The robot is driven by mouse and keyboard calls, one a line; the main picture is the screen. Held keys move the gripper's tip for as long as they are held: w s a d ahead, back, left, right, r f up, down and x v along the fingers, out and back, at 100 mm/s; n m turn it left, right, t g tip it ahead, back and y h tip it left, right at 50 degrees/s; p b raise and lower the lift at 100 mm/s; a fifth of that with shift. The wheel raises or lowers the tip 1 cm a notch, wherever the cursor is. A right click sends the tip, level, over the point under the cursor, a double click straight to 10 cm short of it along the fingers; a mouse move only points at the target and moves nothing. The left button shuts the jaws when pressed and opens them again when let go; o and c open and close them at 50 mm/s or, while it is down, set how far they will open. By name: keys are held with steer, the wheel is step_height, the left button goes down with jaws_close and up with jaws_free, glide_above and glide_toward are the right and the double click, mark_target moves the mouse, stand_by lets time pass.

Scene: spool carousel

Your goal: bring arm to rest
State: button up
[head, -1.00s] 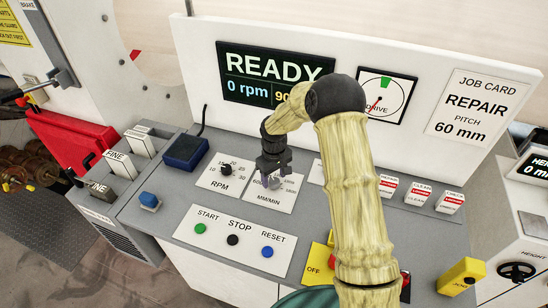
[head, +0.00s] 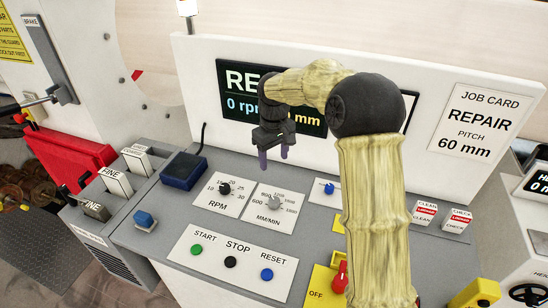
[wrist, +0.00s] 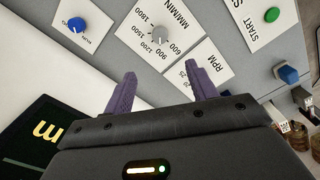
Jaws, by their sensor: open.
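My gripper (head: 274,158) is open and empty, with its two purple fingers apart, raised in front of the display panel and above the console. The fingers also show in the wrist view (wrist: 163,88), with nothing between them. The grey MM/MIN knob (head: 274,203) stands on its white plate below the fingers, clear of them; it also shows in the wrist view (wrist: 159,33). My arm covers part of the display, most of the gauge and some of the console's right side.
The RPM knob (head: 224,188) and a blue knob (head: 329,188) flank the MM/MIN plate. The START, STOP and RESET buttons (head: 230,262) lie in front. A red switch handle (head: 340,277) stands near my arm. The upright white panel (head: 430,190) rises behind, with a job card (head: 481,118).

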stand_by(0.5)
steer(key=s+d+f+m+t, duration=0.1)
steer(key=s+d+m, duration=0.2)
steer(key=s, duration=0.9)
steer(key=s+d+f+m+t, duration=0.1)
steer(key=s+d+m, duration=0.3)
steer(key=s+d, duration=0.5)
steer(key=s+f, duration=0.1)
steer(key=s, duration=0.2)
steer(key=shift+f+t, duration=0.3)
step_height(320, 180, up, 2)
steer(key=r+m+g+b, duration=0.1)
steer(key=m+g+b, duration=0.2)
glide_above(274, 200)
steer(key=shift+f, duration=0.25)
steer(key=shift+f, duration=0.1)
step_height(274, 200, down, 17)
steer(key=p, duration=0.2)
steer(key=shift+f+p, duration=0.1)
steer(key=shift+p, duration=0.2)
